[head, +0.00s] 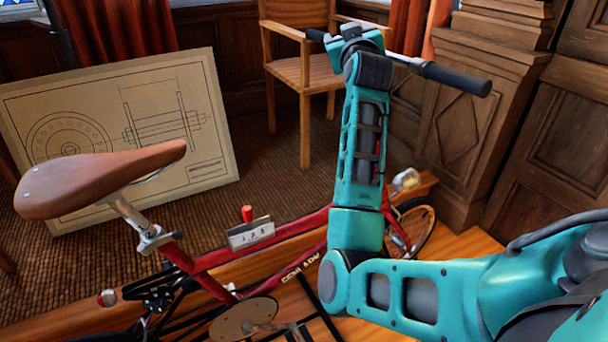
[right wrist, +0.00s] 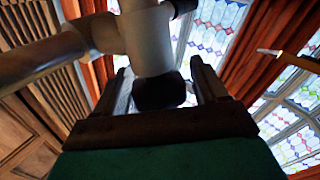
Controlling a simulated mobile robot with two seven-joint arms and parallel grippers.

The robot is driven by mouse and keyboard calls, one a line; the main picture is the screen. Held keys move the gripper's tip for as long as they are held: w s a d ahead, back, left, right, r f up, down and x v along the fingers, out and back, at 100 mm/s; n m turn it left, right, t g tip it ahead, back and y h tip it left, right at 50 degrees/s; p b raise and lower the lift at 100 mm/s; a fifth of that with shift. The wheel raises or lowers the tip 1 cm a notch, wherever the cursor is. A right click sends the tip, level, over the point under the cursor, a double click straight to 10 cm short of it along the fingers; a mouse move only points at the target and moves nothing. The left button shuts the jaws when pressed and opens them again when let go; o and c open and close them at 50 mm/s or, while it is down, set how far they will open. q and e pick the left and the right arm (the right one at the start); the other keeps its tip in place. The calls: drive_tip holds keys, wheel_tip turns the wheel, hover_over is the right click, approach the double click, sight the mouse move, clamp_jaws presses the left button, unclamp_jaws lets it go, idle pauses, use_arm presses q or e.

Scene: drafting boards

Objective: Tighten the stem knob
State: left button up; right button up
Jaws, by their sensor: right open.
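A red bicycle (head: 290,228) stands across the head view. Its handlebar (head: 405,61) has black grips and lies behind my right gripper (head: 352,34). In the right wrist view, a dark round knob (right wrist: 160,92) sits at the end of a pale grey stem (right wrist: 150,42). The knob is between the two dark fingers of my right gripper (right wrist: 158,74), with a visible gap at each side. The gripper is open around it. In the head view the knob is hidden by my gripper and arm. My left gripper is not in view.
A brown saddle (head: 100,178) is at the left. A drafting board (head: 110,120) leans behind the bicycle. A wooden chair (head: 300,70) and panelled wall (head: 470,110) stand behind.

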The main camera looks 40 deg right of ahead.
drive_tip(key=n+t+y, duration=0.1)
drive_tip(key=n+y, duration=0.1)
drive_tip(key=y, duration=0.1)
drive_tip(key=shift+a+n+y, duration=0.15)
drive_tip(key=shift+n+y, duration=0.25)
drive_tip(key=b+v, duration=0.1)
drive_tip(key=v, duration=1.2)
drive_tip(key=a+f+g+y, duration=0.1)
drive_tip(key=a+f, duration=0.3)
drive_tip(key=f, duration=0.6)
drive_tip(key=a+f+n+g+y, duration=0.1)
drive_tip(key=a+f, duration=0.4)
drive_tip(key=f, duration=0.5)
drive_tip(key=a+f+n+g+y, duration=0.1)
drive_tip(key=a+f+y, duration=0.2)
drive_tip(key=f, duration=0.7)
drive_tip(key=shift+w+a, duration=0.25)
drive_tip(key=shift+a, duration=0.75)
